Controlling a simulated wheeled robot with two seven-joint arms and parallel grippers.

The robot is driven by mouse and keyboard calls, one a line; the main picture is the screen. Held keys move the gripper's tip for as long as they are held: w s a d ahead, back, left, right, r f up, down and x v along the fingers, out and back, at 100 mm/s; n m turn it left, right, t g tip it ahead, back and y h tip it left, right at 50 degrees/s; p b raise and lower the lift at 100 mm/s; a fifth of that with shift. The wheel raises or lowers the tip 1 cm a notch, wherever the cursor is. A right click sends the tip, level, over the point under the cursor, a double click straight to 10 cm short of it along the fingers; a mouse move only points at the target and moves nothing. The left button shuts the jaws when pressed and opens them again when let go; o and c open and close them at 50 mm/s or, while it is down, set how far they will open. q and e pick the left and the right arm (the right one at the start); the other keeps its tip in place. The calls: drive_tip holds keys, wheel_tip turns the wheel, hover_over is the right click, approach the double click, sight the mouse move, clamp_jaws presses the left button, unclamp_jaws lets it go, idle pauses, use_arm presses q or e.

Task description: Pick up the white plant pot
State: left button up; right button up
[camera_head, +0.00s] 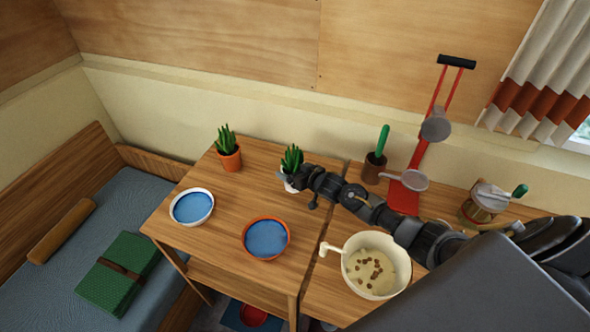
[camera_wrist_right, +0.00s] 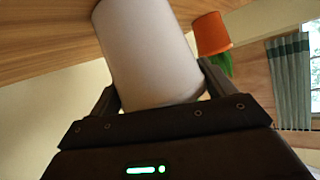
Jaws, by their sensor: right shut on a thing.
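The white plant pot (camera_head: 291,186) with a green spiky plant (camera_head: 291,158) is at the back of the wooden table in the head view, mostly hidden behind my right gripper. My right gripper (camera_head: 287,179) reaches it from the right. In the right wrist view the white pot (camera_wrist_right: 150,50) fills the space between the two fingers of my right gripper (camera_wrist_right: 160,92), which are shut on its sides. I cannot tell whether the pot touches the table. My left gripper is not in view.
An orange pot with a plant (camera_head: 230,158) stands to the left. A white bowl (camera_head: 192,207) and an orange bowl (camera_head: 266,239), both blue inside, are in front. A large cream pot (camera_head: 375,266) stands under my right arm. A brown cup (camera_head: 374,168) is right.

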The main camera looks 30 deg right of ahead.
sight(292, 163)
drive_tip(key=shift+r, duration=0.1)
drive_tip(key=shift+r+b, duration=0.45)
drive_tip(key=shift+b, duration=0.05)
drive_tip(key=shift+s+a+r+b, duration=0.1)
drive_tip(key=shift+r+b, duration=0.2)
drive_tip(key=shift+r, duration=0.35)
drive_tip(key=shift+s+a+r+b, duration=0.1)
drive_tip(key=shift+r+b, duration=0.2)
drive_tip(key=shift+r, duration=0.3)
drive_tip(key=s+r, duration=0.1)
drive_tip(key=s+a+r, duration=0.1)
drive_tip(key=r, duration=0.1)
drive_tip(key=s+a+r+b, duration=0.1)
drive_tip(key=shift+s+r, duration=0.15)
drive_tip(key=shift+r, duration=0.25)
drive_tip(key=s+a+r+b, duration=0.2)
drive_tip(key=s+a+r, duration=0.2)
drive_tip(key=s, duration=0.4)
drive_tip(key=shift+a+r, duration=0.35)
drive_tip(key=shift+a, duration=0.4)
